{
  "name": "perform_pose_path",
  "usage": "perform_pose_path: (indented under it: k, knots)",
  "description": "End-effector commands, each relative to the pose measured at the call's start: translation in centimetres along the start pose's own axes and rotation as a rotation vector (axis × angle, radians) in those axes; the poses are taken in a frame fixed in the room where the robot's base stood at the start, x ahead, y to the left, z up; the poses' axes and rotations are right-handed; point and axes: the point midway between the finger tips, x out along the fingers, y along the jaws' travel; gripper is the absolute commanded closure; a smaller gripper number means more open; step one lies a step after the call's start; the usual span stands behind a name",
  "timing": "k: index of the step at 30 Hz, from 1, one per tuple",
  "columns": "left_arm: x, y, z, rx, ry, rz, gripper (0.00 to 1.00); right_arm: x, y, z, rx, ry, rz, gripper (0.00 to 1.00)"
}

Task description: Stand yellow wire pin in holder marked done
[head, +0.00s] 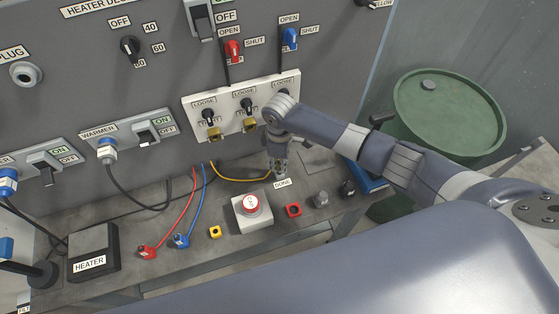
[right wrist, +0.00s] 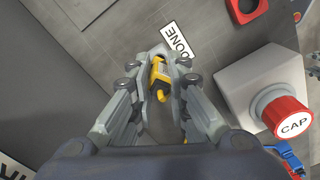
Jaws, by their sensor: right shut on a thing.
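The yellow wire pin (right wrist: 160,78) is between the fingers of my right gripper (right wrist: 160,65), which is shut on it. In the head view my right gripper (head: 280,170) points down at the bench, just behind the DONE label (head: 283,183). The yellow wire (head: 240,179) runs from the panel's foot to the gripper, which hides the pin there. The DONE label (right wrist: 179,40) lies just beyond the fingertips in the wrist view. The holder is largely hidden by the fingers, and I cannot tell whether the pin is in it. My left gripper is not in view.
A white box with a red CAP button (head: 251,204) stands close by, with a red square part (head: 293,210) beside it. Red (head: 147,251) and blue (head: 181,240) wire plugs lie to the left. The panel (head: 240,110) rises behind; a green drum (head: 450,105) is at right.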

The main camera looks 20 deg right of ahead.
Motion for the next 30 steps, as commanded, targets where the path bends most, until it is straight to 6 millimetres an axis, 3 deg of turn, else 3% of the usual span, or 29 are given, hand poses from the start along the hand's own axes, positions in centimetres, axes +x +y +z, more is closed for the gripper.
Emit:
perform_pose_path:
  k: [29, 30]
  knots:
    - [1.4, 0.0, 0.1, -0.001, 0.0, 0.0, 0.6, 2.5, 0.0, 0.0, 0.0, 0.0, 0.0, 1.0]
    - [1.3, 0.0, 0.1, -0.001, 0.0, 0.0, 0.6, 2.4, 0.0, 0.0, 0.0, 0.001, 0.001, 0.76]
